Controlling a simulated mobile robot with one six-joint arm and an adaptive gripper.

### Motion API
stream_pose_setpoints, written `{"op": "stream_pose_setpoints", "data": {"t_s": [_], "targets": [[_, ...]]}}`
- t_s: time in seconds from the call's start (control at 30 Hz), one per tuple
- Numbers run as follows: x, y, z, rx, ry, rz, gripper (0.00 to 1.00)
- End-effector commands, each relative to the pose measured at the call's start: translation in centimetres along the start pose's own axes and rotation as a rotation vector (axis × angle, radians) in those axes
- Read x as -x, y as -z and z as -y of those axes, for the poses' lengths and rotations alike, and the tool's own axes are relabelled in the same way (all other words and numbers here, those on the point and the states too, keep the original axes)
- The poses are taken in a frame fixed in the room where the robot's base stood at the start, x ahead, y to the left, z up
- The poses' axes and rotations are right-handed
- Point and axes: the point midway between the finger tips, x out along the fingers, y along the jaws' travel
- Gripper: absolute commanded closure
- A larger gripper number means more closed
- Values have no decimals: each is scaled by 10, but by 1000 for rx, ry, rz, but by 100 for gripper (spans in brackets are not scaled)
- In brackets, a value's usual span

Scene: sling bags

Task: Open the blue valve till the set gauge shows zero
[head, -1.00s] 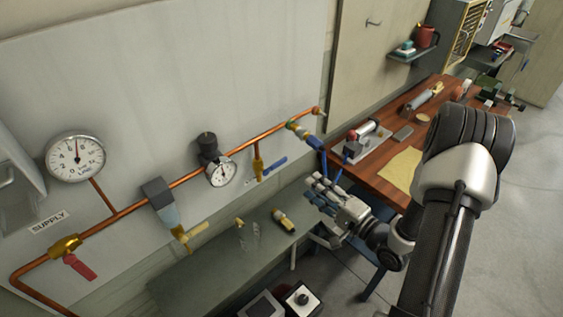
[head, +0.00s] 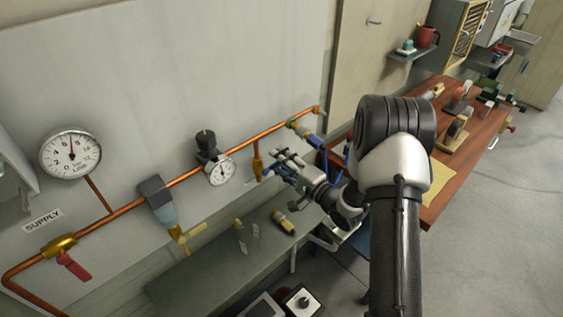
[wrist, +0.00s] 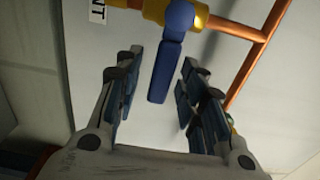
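The blue valve handle (wrist: 168,62) hangs from a brass valve body (wrist: 150,10) at the top of the wrist view. My gripper (wrist: 162,60) is open, with one finger on each side of the handle and a gap to both. In the head view my gripper (head: 277,165) is in front of the blue valve, mostly hiding its handle. The brass body (head: 257,165) shows just left of the fingers. The small gauge (head: 221,173), left of the valve, has its needle pointing roughly upward; its numbers are too small to read.
A copper pipe (head: 185,177) runs along the wall panel. It carries a large line gauge (head: 70,155), a red-handled supply valve (head: 74,266) and a filter bowl (head: 160,205). A bench with small fittings (head: 283,222) lies below. A blue-ended coupling (head: 305,133) is to the right.

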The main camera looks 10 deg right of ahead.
Motion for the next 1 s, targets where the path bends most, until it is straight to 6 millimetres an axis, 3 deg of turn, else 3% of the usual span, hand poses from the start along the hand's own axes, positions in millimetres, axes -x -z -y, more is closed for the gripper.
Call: {"op": "stream_pose_setpoints", "data": {"t_s": [0.13, 0.67, 1.0], "targets": [[0, 0, 0, 0, 0, 0, 65], [0, 0, 0, 0, 0, 0, 100], [0, 0, 0, 0, 0, 0, 100]]}}
